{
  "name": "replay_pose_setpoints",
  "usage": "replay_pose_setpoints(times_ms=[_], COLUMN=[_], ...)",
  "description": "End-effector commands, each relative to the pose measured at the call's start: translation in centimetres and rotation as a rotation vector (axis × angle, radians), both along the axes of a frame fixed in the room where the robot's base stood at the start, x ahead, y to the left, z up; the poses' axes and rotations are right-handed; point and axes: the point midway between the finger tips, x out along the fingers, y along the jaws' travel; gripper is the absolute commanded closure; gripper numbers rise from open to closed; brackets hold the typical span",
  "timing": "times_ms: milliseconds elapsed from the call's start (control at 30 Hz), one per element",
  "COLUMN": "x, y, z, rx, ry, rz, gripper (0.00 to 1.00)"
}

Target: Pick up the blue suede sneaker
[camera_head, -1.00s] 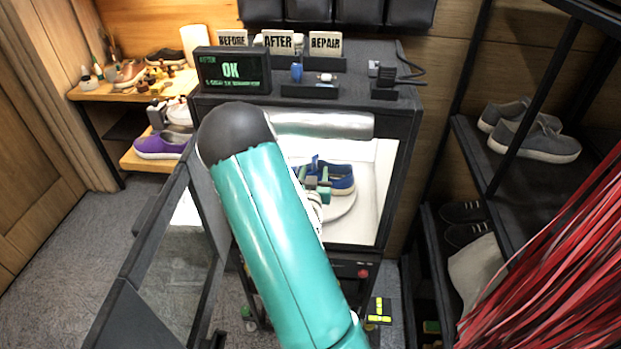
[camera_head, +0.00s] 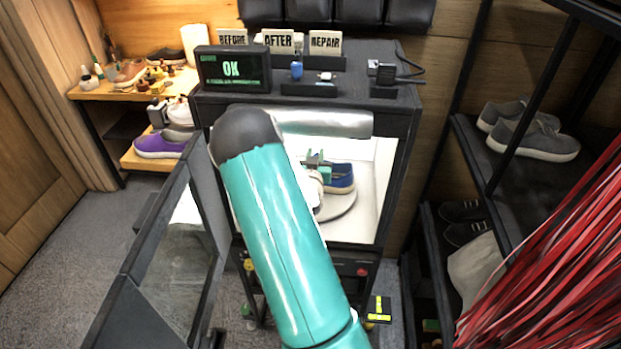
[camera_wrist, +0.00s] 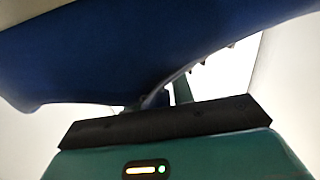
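The blue suede sneaker (camera_head: 342,177) sits inside the lit cleaning cabinet in the head view, on or just above the round white turntable (camera_head: 338,208). My gripper (camera_head: 318,160) is right at its left part and hides some of it. In the wrist view the blue sneaker (camera_wrist: 110,50) fills the upper picture, very close above my gripper (camera_wrist: 160,100). A green finger shows beside the sneaker's edge. The contact point is mostly hidden, so I cannot tell whether the fingers are closed on the sneaker.
The black cabinet's open glass door (camera_head: 165,260) stands at the left of my arm. An OK display (camera_head: 233,69) is on top. A shelf with grey sneakers (camera_head: 535,140) and red strips (camera_head: 560,260) are at the right.

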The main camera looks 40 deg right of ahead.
Motion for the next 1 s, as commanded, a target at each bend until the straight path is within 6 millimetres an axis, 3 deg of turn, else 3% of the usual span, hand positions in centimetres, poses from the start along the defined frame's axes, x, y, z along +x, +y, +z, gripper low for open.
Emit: replay_pose_setpoints(times_ms=[33, 100, 633, 867, 1000], x=[0.0, 0.0, 0.0, -0.1, -1.4], y=[0.0, 0.0, 0.0, 0.1, 1.9], z=[0.0, 0.0, 0.7, 3.7, 6.1], rx=[0.000, 0.000, -0.001, -0.001, 0.001], ry=[0.000, 0.000, -0.002, -0.006, -0.007], rz=[-0.001, -0.001, -0.001, -0.001, 0.000], gripper=[0.87, 1.00, 1.00, 1.00, 1.00])
